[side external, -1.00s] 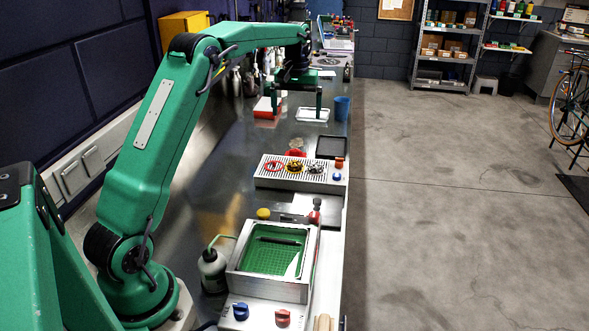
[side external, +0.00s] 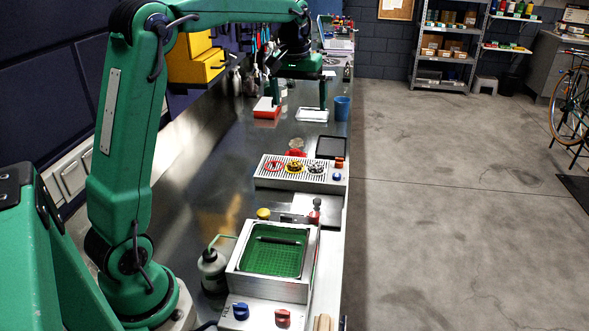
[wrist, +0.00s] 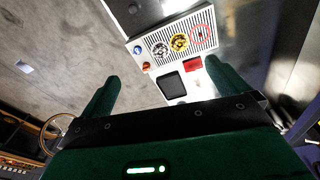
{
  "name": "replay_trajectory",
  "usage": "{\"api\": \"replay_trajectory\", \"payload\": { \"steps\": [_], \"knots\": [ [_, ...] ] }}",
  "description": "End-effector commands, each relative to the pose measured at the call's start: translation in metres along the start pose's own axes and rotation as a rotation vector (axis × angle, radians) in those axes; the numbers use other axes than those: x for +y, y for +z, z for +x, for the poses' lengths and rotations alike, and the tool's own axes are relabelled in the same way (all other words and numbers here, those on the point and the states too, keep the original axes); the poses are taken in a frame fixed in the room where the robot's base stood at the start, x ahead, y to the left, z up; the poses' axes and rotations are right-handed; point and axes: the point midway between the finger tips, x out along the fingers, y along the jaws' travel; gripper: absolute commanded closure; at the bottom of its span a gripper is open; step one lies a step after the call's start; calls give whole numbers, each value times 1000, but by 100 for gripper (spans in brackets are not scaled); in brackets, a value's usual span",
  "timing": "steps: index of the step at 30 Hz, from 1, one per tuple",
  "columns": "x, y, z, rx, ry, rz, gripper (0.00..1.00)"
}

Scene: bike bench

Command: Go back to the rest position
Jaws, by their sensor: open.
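My gripper (side external: 299,92) is in the air above the far half of the metal bench (side external: 225,180) in the side view. Its two green fingers point down and stand wide apart, with nothing between them. In the wrist view my gripper (wrist: 160,85) also shows open and empty, with one finger on each side. My green arm reaches out from its base at the near left, with the elbow high.
A white slotted rack (side external: 300,173) with red, yellow and dark rings sits mid-bench. A steel box with a green tray (side external: 273,259) and a bottle (side external: 212,270) are nearer. A blue cup (side external: 342,108), white tray (side external: 312,115) and red-and-white box (side external: 266,108) stand beyond.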

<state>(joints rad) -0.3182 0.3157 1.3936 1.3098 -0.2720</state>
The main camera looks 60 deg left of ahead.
Motion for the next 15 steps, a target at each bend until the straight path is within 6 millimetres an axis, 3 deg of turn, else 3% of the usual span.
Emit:
{"api": "replay_trajectory", "payload": {
  "steps": [6, 15],
  "knots": [
    [11, 46, -24, 55, 22, 91, 0],
    [17, 111, -41, 127, 51, 213, 0]
  ]
}}
